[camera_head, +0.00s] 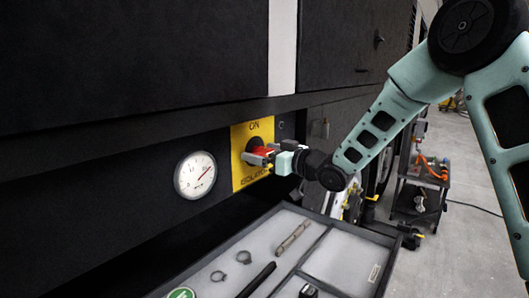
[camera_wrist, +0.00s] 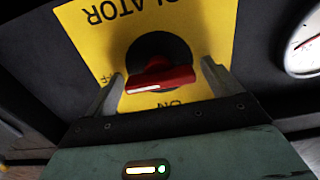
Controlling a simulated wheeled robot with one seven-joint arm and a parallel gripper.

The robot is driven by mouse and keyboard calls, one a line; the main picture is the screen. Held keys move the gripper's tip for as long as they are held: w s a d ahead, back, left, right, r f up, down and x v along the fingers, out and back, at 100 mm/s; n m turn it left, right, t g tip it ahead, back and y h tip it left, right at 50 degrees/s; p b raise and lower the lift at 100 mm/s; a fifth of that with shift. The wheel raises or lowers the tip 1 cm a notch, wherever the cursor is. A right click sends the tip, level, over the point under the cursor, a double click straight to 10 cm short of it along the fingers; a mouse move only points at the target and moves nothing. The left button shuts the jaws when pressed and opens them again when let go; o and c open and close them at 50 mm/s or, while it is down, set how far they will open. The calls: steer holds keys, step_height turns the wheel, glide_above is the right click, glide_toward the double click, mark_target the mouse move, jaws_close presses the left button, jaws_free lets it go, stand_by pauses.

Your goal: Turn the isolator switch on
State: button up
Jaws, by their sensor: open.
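The isolator switch has a red handle (camera_head: 262,152) on a round black base, set on a yellow plate (camera_head: 239,172) marked ON at the top and ISOLATOR at the bottom. In the wrist view the plate (camera_wrist: 85,30) appears upside down. The red handle (camera_wrist: 165,77) lies nearly crosswise there, with its white-marked end to the left, near partly hidden OFF lettering. ON shows at the lower edge. My gripper (camera_wrist: 163,82) is open, with one finger at each end of the handle. Contact cannot be told. In the head view my gripper (camera_head: 277,159) is at the switch, partly hiding it.
A round white gauge (camera_head: 195,175) is left of the plate on the dark panel. Below is a grey compartmented tray (camera_head: 328,258) holding rings, a rod and other small parts. A cart (camera_head: 420,185) with orange items stands at the right on open floor.

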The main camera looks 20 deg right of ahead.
steer(key=c, duration=1)
steer(key=shift+f+b, duration=0.1)
steer(key=shift+b, duration=0.3)
steer(key=n+b, duration=0.1)
steer(key=b, duration=0.1)
steer(key=n+b, duration=0.2)
steer(key=b, duration=0.1)
steer(key=shift+f+n, duration=0.25)
steer(key=shift+n, duration=0.05)
steer(key=n+b, duration=0.5)
steer(key=b, duration=0.2)
steer(key=shift+a, duration=0.1)
steer(key=n+b, duration=0.5)
steer(key=shift+s, duration=0.1)
steer(key=n+b, duration=0.4)
steer(key=shift+r+n+b, duration=0.1)
steer(key=shift+n+b, duration=0.2)
